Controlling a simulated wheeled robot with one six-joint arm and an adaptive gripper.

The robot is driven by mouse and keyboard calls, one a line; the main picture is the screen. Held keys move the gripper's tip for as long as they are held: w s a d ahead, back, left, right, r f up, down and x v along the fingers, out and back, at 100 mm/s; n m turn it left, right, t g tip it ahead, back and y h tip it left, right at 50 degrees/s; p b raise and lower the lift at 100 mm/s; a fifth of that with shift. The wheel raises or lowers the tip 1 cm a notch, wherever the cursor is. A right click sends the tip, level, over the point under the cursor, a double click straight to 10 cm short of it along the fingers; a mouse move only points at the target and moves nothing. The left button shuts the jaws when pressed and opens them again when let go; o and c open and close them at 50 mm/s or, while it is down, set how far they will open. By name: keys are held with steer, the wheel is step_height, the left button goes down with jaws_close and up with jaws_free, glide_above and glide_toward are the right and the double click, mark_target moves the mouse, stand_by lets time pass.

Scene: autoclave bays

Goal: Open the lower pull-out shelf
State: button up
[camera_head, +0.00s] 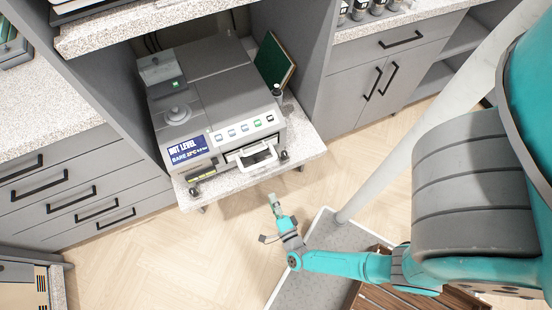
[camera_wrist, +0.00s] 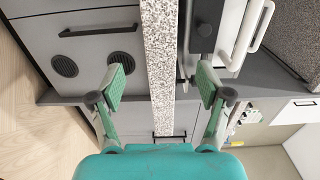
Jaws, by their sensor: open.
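The lower pull-out shelf (camera_head: 305,151) is a speckled pale slab in the grey bay. It carries a grey machine (camera_head: 215,95) with a white front handle (camera_head: 258,157). My gripper (camera_head: 273,199) is in front of the shelf's front edge, with floor visible between them in the head view. In the wrist view the speckled shelf edge (camera_wrist: 160,45) runs between the two spread fingers of my gripper (camera_wrist: 162,84). Neither finger visibly grips it; whether the tips reach past the edge I cannot tell. The white handle also shows in the wrist view (camera_wrist: 247,35), beyond the right finger.
An upper speckled shelf (camera_head: 130,25) is above the machine. Grey drawers (camera_head: 75,195) stand to the left and a grey cabinet (camera_head: 375,85) to the right. A green panel (camera_head: 274,60) leans beside the machine. Wood-pattern floor (camera_head: 150,255) in front is clear.

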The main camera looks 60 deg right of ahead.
steer(key=shift+v, duration=1.25)
